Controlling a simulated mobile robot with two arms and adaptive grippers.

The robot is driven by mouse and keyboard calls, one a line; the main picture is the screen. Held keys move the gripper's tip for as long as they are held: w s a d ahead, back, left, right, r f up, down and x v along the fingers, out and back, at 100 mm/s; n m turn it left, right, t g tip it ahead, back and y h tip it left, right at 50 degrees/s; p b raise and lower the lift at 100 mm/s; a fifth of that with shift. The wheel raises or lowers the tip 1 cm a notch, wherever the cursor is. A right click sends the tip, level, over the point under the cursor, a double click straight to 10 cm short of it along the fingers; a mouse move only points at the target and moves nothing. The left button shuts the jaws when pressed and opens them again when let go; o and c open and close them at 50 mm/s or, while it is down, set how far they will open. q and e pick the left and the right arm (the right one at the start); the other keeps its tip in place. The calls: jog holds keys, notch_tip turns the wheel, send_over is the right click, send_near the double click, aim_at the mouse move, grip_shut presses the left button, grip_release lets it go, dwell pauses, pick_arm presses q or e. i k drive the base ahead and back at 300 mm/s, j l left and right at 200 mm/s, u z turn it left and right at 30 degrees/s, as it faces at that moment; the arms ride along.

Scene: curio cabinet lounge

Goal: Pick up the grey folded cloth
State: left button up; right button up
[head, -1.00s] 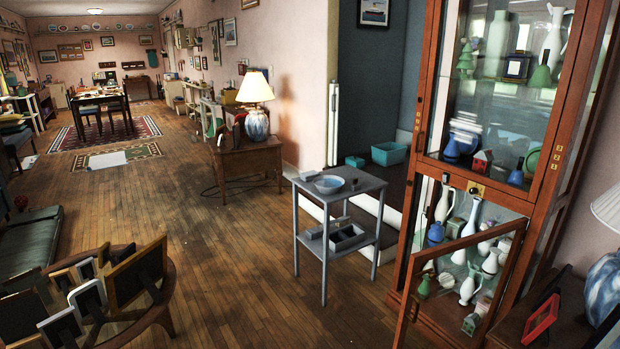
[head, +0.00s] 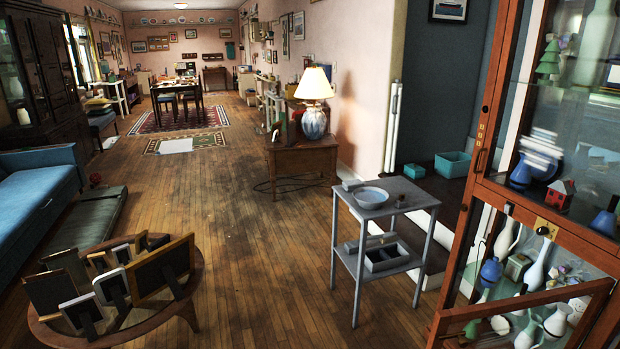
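A grey side table (head: 405,197) with two levels stands right of centre. On its top, a small grey block-like thing (head: 351,185) lies beside a pale blue bowl (head: 370,196); it may be the grey folded cloth, but it is too small to be sure. On the lower shelf, another small grey thing (head: 351,247) lies next to a grey compartment tray (head: 388,263). A flat pale sheet (head: 175,146) lies on the far green rug; I cannot tell if it is cloth or paper. Neither of my grippers is in view.
A glass cabinet (head: 482,145) with its lower door open (head: 540,297) stands at the right. A round wooden table (head: 150,318) with several picture frames stands front left. A wooden stand (head: 300,160) bears a lit lamp (head: 314,105). The wooden floor (head: 250,245) between is clear.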

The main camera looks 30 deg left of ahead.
aim_at(350, 185)
jog(key=i+j+u, duration=0.15)
jog(key=i+u, duration=0.6)
jog(key=u, duration=0.15)
jog(key=i+u, duration=0.45)
jog(key=i+z, duration=0.3)
jog(key=i, duration=0.15)
jog(key=i+j+z, duration=0.1)
jog(key=i+z, duration=0.25)
jog(key=i, duration=0.1)
